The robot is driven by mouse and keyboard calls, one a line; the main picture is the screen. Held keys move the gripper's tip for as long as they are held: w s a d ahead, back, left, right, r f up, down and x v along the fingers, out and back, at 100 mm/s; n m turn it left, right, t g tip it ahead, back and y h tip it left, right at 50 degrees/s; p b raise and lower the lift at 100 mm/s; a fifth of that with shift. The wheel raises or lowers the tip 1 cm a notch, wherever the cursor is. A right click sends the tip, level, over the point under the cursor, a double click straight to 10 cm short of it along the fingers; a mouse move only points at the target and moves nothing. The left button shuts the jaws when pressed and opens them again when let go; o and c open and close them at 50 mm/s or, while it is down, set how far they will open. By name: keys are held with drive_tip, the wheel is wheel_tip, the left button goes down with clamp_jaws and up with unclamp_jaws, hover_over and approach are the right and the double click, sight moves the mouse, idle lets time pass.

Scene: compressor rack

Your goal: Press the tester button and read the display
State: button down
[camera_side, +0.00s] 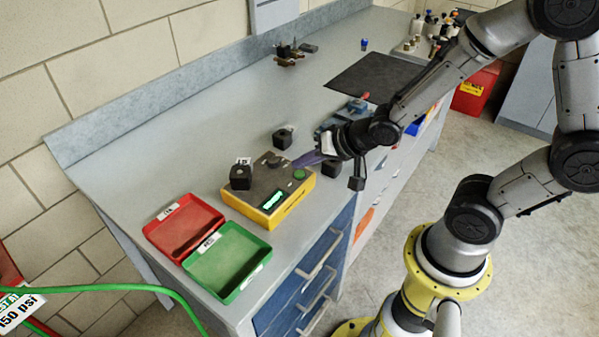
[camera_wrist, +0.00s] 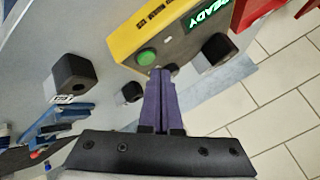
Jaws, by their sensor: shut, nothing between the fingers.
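The tester (camera_side: 266,198) is a yellow box with a dark top on the bench, also in the wrist view (camera_wrist: 128,40). Its round green button (camera_side: 299,174) shows in the wrist view (camera_wrist: 146,57) beside my fingertips. The lit green display (camera_side: 272,201) appears to read READY in the wrist view (camera_wrist: 209,19), partly cut off. My gripper (camera_side: 297,162) is shut and empty, its purple fingers (camera_wrist: 160,73) pointing at the tester close to the button. I cannot tell whether they touch it.
Two loose black blocks (camera_side: 283,139) (camera_side: 331,174) stand near the tester. A red tray (camera_side: 184,226) and a green tray (camera_side: 228,262) lie empty at the near left. A dark mat (camera_side: 372,76) and bottles are farther back.

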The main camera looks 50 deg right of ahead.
sight(304, 178)
drive_tip(key=shift+f, duration=0.45)
drive_tip(key=shift+f, duration=0.4)
idle(1.0)
drive_tip(key=shift+r, duration=0.8)
drive_tip(key=shift+r, duration=2.5)
drive_tip(key=shift+r, duration=0.1)
